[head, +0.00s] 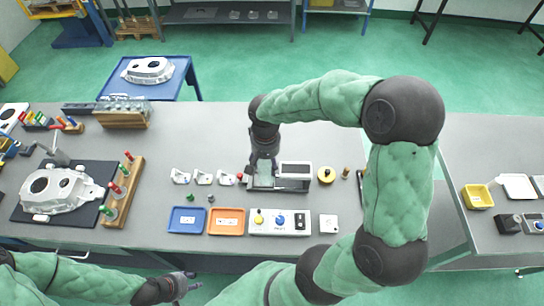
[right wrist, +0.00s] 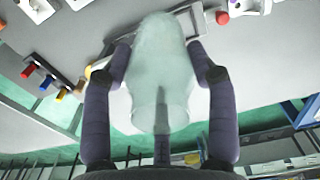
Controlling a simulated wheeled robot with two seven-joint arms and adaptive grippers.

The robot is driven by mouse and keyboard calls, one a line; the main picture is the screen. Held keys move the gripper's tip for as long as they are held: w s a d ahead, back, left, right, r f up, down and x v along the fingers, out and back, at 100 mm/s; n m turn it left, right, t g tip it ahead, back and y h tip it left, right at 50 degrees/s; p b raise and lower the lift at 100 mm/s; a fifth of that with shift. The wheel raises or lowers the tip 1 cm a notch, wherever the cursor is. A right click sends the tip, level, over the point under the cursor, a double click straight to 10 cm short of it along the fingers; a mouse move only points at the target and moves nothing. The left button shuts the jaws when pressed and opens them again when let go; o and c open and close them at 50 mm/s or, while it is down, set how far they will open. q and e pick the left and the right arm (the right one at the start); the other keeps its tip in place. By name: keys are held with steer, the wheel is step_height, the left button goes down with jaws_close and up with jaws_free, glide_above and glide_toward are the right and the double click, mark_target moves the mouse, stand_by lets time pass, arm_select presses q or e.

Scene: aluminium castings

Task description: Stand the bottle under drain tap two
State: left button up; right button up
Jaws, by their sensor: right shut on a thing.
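My right gripper (head: 263,160) reaches down over a small grey tray-like fixture (head: 292,185) in the middle of the bench. In the right wrist view the same gripper (right wrist: 160,62) is shut on a pale translucent bottle (right wrist: 160,85), with one finger on each side. In the head view the bottle is mostly hidden by the gripper. Three small white fittings (head: 203,177) stand in a row left of the gripper; I cannot tell which is drain tap two. A red knob (head: 239,177) is beside them. My left gripper (head: 182,283) is low, off the bench's front edge; its fingers are unclear.
A blue tray (head: 187,230), an orange tray (head: 212,233) and a control panel (head: 268,230) line the bench front. A large casting (head: 60,190) lies on a black mat at left, beside a wooden rack (head: 130,200).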

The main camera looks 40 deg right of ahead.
steer(key=shift+w+d+f+b, duration=0.15)
steer(key=shift+w+d+f, duration=1.5)
steer(key=shift+f, duration=0.5)
steer(key=shift+w+d+f+b, duration=0.15)
steer(key=shift+w+d+f, duration=1.4)
steer(key=shift+f, duration=0.6)
steer(key=shift+w+d+f+b, duration=0.15)
steer(key=shift+w+d+f, duration=1.5)
steer(key=shift+f, duration=0.5)
steer(key=shift+s, duration=0.15)
steer(key=shift+f, duration=0.2)
steer(key=o, duration=1.3)
steer(key=shift+r, duration=0.1)
